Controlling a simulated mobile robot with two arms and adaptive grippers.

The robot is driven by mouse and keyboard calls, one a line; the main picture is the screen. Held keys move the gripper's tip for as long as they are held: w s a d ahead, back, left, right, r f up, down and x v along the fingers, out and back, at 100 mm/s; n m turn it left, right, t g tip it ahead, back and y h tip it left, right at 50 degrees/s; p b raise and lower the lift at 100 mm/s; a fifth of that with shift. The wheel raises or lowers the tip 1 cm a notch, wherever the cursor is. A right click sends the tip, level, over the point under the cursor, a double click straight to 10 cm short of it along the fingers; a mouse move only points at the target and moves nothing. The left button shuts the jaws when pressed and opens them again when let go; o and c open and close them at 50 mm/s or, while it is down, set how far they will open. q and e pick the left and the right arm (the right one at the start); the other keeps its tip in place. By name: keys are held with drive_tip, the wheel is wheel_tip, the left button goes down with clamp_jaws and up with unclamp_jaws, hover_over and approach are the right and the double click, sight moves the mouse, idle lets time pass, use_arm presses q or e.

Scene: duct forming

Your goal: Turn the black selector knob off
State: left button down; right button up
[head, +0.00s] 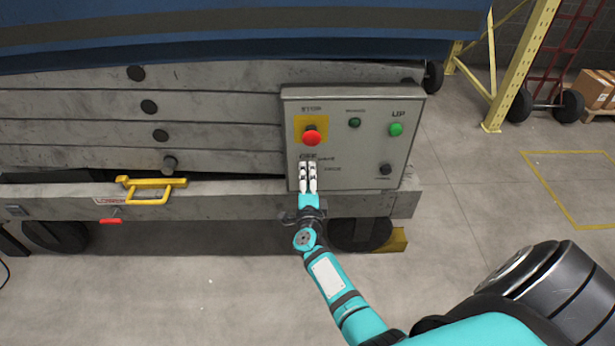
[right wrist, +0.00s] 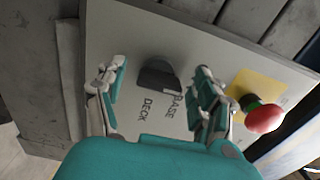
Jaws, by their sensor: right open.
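The grey control panel (head: 350,140) is mounted on the side of the lift. The black selector knob (right wrist: 158,74) shows in the right wrist view, with the labels BASE and DECK beside it; in the head view my right gripper covers it. My right gripper (head: 308,168) reaches up to the panel's lower left, below the red stop button. In the right wrist view the right gripper (right wrist: 158,88) is open, one finger on each side of the knob, with visible gaps. I cannot tell how deep the fingers reach. My left gripper is not in view.
A red stop button (head: 312,137) on a yellow plate sits just above the gripper. A green UP button (head: 396,129), a small green light (head: 354,122) and a black button (head: 386,168) are on the panel. A yellow handle (head: 150,190) sticks out at left.

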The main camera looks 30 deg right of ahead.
drive_tip(key=v, duration=0.6)
drive_tip(key=shift+s+a, duration=0.15)
drive_tip(key=shift+s, duration=0.05)
